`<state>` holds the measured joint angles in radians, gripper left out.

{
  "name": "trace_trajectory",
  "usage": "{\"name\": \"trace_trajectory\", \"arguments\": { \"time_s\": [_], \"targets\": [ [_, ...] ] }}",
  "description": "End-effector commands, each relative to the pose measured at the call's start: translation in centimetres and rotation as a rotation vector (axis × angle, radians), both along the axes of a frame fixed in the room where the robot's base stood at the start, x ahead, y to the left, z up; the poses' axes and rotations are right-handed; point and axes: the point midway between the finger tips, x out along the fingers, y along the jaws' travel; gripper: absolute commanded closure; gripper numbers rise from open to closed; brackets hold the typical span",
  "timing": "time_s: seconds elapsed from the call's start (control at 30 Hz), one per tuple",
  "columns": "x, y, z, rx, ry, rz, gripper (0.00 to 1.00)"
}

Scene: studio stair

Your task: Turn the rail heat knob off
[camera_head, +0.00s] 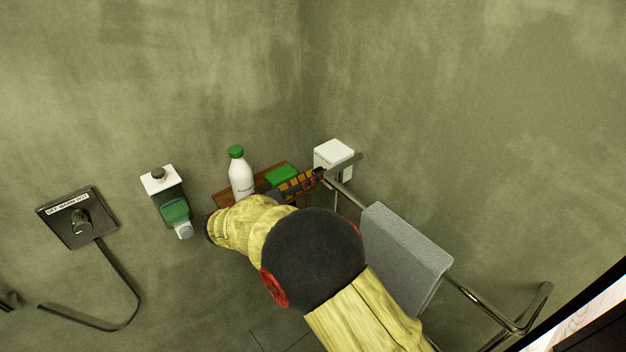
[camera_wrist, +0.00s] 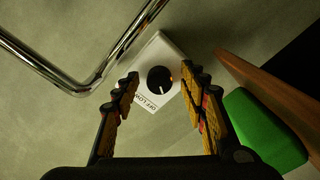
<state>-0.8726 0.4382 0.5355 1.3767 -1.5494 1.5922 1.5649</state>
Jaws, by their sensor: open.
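The rail heat knob (camera_wrist: 159,80) is a round black knob on a white box. It shows in the wrist view, with a short pale mark near its lower edge. Printed words, "OFF" and "LOW" among them, run along the box's lower side, partly cut by my left finger. In the head view the white box (camera_head: 333,152) is on the wall near the corner; its knob is hidden there. My gripper (camera_wrist: 159,76) is open and empty, its fingertips on either side of the knob in the picture. I cannot tell whether they touch it. My gripper (camera_head: 318,174) also shows below the box in the head view.
A chrome rail (camera_head: 484,305) with a grey towel (camera_head: 408,248) is right of my arm. A wooden shelf (camera_head: 224,197) holds a white bottle (camera_head: 241,176) and a green block (camera_head: 281,175).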

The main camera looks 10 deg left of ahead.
Motion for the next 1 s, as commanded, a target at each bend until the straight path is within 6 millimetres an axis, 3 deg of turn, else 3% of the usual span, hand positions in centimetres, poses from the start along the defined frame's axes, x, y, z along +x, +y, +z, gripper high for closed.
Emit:
{"name": "trace_trajectory", "arguments": {
  "time_s": [0.27, 1.0],
  "targets": [
    [0.09, -0.07, 0.06, 0.001, -0.001, 0.0, 0.58],
    [0.08, -0.04, 0.04, 0.001, 0.0, 0.001, 1.0]
  ]
}}
